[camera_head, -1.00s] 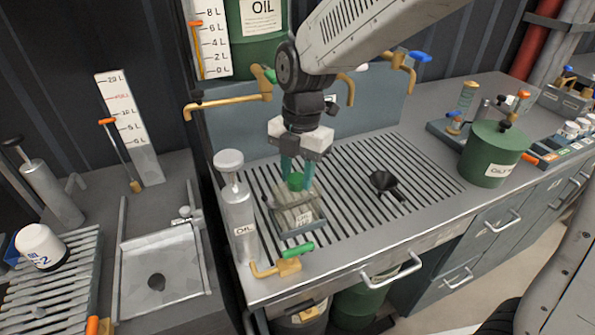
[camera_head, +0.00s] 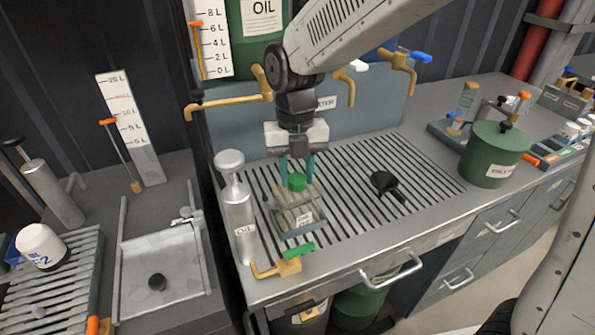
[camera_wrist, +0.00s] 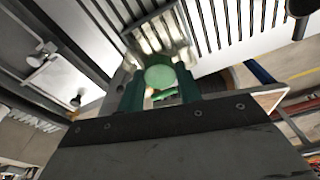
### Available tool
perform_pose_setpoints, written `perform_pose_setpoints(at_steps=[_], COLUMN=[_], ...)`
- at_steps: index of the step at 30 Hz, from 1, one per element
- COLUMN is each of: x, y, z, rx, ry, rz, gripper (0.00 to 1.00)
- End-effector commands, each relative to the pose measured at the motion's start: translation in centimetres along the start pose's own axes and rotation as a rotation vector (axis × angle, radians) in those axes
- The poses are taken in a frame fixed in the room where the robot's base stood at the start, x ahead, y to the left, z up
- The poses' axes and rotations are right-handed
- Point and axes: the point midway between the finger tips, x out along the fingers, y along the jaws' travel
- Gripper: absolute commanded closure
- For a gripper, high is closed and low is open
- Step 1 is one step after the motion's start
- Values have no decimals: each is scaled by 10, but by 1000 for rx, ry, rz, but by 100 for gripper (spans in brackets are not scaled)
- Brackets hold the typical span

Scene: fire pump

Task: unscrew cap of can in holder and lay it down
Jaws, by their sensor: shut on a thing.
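A pale, translucent can (camera_head: 297,213) stands in a small holder (camera_head: 300,233) on the slatted bench top. Its green cap (camera_head: 297,182) shows at the top, between the fingertips of my gripper (camera_head: 297,177). My gripper points down and is shut on the cap. In the wrist view the round green cap (camera_wrist: 160,77) sits between the two teal fingers, with the can (camera_wrist: 157,38) beyond it. I cannot tell whether the cap is still threaded onto the can or just clear of it.
A silver oil pump can (camera_head: 236,205) stands close left of the holder. A brass tap with green handle (camera_head: 285,262) is in front. A black funnel (camera_head: 385,184) lies on the grating to the right, with clear slats around it. A green drum (camera_head: 493,153) stands farther right.

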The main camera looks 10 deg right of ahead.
Motion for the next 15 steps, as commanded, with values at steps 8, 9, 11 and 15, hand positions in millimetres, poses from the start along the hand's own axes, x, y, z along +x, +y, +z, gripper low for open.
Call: perform_pose_setpoints(at_steps=[8,9,11,15], x=[0,0,0,0], y=[0,0,0,0], z=[0,0,0,0], rx=[-87,-86,-86,-85], ry=[0,-1,-1,-1], rz=[-10,-10,-10,-10], gripper=[86,86,54,40])
